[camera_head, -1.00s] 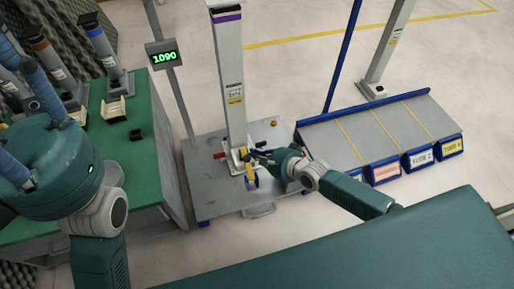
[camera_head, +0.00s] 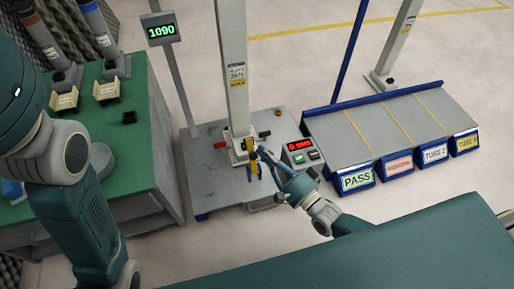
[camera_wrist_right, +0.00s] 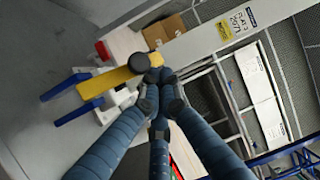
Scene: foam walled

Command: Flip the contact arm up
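The contact arm appears to be the yellow bar at the foot of the pale column (camera_head: 234,70). In the right wrist view the yellow bar (camera_wrist_right: 104,83) runs from lower left to a round black knob (camera_wrist_right: 138,63). My right gripper (camera_head: 260,154) is beside the column foot, close to the yellow part (camera_head: 253,170). In the wrist view its dark fingertips (camera_wrist_right: 160,88) are bunched close to the knob. Contact with the knob is unclear, as is whether they hold anything. My left arm is at the left; its fingers are out of view.
A control box (camera_head: 301,151) with a red display and buttons stands right of the column. A sloped rack (camera_head: 390,120) with labelled bins lies further right. A green table (camera_head: 125,150) is at left. A display reading 1090 (camera_head: 160,29) stands on a post.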

